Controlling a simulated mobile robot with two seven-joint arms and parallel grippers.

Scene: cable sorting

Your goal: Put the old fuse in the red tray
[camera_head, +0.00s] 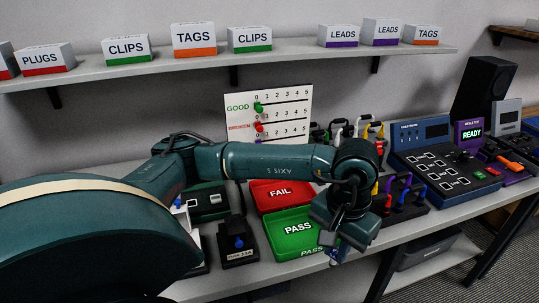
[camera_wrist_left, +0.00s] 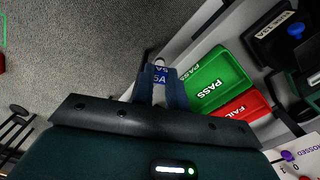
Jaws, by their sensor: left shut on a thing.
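The red tray (camera_head: 268,207), marked FAIL, lies on the bench in the head view and also shows in the left wrist view (camera_wrist_left: 254,102). My left gripper (camera_head: 335,250) points down at the bench's front edge, to the right of the green tray. In the left wrist view the gripper (camera_wrist_left: 160,84) is shut on a small fuse (camera_wrist_left: 160,76) with a blue 5A label. The fuse appears apart from both trays. In the head view the fuse is too small and covered to make out clearly. My right gripper is not in view.
The green PASS tray (camera_head: 275,238) sits in front of the red tray, close to the gripper. A black holder with a blue knob (camera_head: 238,242) stands to their left. Coloured leads (camera_head: 405,190) and a blue tester (camera_head: 440,165) stand to the right. A score board (camera_head: 270,115) is behind.

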